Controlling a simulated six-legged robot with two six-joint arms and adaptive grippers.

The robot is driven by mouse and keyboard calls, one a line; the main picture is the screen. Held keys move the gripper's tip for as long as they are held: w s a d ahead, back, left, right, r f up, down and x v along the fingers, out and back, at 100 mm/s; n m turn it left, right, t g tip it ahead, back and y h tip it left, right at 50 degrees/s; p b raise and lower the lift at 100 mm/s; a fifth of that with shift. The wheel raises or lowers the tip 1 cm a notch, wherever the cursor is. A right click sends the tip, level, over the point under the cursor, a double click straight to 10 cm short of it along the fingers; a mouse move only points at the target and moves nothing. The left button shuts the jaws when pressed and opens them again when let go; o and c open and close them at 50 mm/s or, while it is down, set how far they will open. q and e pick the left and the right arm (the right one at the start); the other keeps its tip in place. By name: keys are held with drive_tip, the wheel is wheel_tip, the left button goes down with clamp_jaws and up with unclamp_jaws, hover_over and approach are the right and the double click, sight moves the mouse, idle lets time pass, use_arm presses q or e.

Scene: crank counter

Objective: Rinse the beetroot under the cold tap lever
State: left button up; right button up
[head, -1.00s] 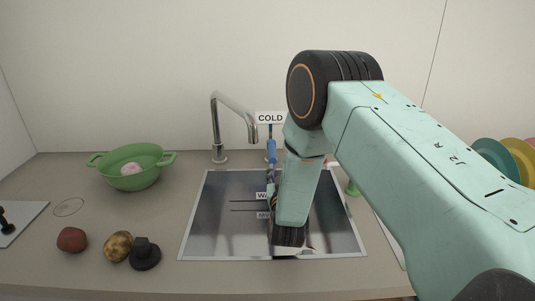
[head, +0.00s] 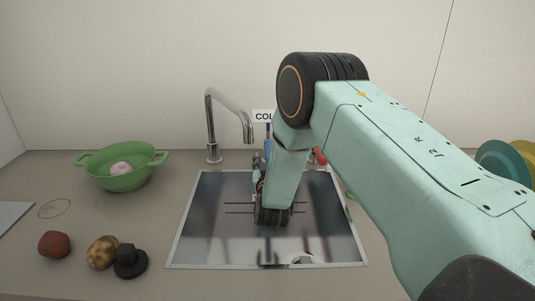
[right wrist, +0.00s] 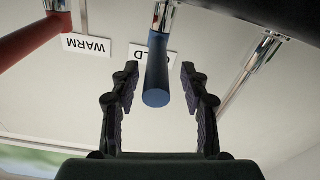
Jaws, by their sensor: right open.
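The dark red beetroot (head: 54,244) lies on the counter at the front left. The cold tap lever is a blue handle, partly hidden behind my right arm in the head view (head: 267,143). In the right wrist view the blue cold lever (right wrist: 157,72) points at the camera between the two fingers. My right gripper (right wrist: 159,68) is open, with a gap between each finger and the lever. In the head view my right gripper (head: 258,167) is over the back of the sink, largely hidden by its own wrist. My left gripper is not in view.
The steel tap (head: 231,101) arches over the sink (head: 205,225). The red warm lever (head: 320,156) is right of the blue one. A green colander (head: 118,180) holds a pinkish vegetable (head: 121,168). A potato (head: 102,252) and a black stopper (head: 130,262) lie at front left.

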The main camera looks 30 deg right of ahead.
drive_tip(key=shift+w+d+f, duration=0.2)
drive_tip(key=shift+w+d, duration=0.3)
drive_tip(key=shift+w+d+f, duration=0.15)
drive_tip(key=shift+w+d, duration=0.3)
drive_tip(key=shift+d, duration=0.05)
drive_tip(key=shift+w+d+r, duration=0.1)
drive_tip(key=shift+w, duration=0.05)
drive_tip(key=shift+a+r, duration=0.35)
drive_tip(key=shift+a, duration=0.05)
drive_tip(key=shift+w+d+f, duration=0.2)
drive_tip(key=shift+d+f, duration=0.1)
drive_tip(key=shift+d, duration=0.05)
drive_tip(key=shift+c, duration=1.5)
drive_tip(key=shift+s+a+r, duration=0.15)
drive_tip(key=shift+a+r, duration=0.05)
drive_tip(key=shift+a, duration=0.05)
drive_tip(key=c, duration=0.4)
drive_tip(key=shift+d, duration=0.15)
clamp_jaws()
